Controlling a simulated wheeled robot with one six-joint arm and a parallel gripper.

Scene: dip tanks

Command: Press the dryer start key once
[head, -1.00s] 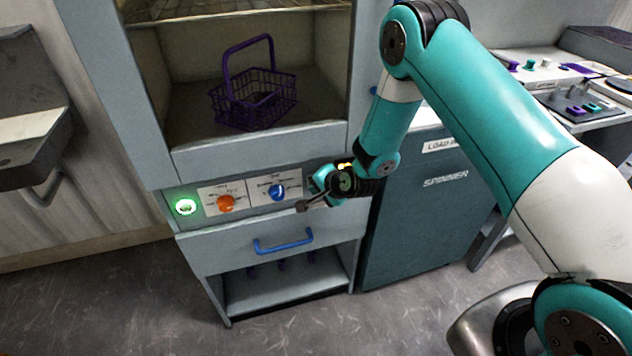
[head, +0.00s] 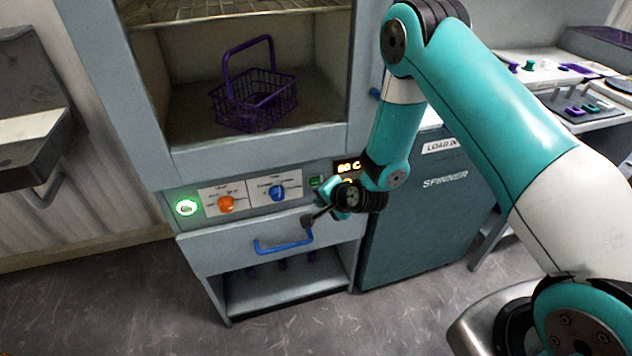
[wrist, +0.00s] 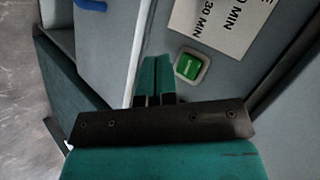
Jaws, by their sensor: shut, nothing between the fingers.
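The dryer's front panel carries a small square green key (head: 316,182), right of the blue knob. In the wrist view the green key (wrist: 189,67) sits in a pale frame, with lettering too blurred to read. My gripper (head: 333,210) is shut and empty, in front of the panel, below and right of the key in the head view. In the wrist view its teal fingertips (wrist: 155,62) are together, just left of the key and not over it. A round button with a lit green ring (head: 187,207) is at the panel's left end.
An orange knob (head: 227,204) and a blue knob (head: 277,192) sit between the buttons. A lit display (head: 347,167) reads 80 C. A blue drawer handle (head: 283,246) is below. A purple basket (head: 252,100) stands inside the cabinet; the spinner (head: 425,215) is at right.

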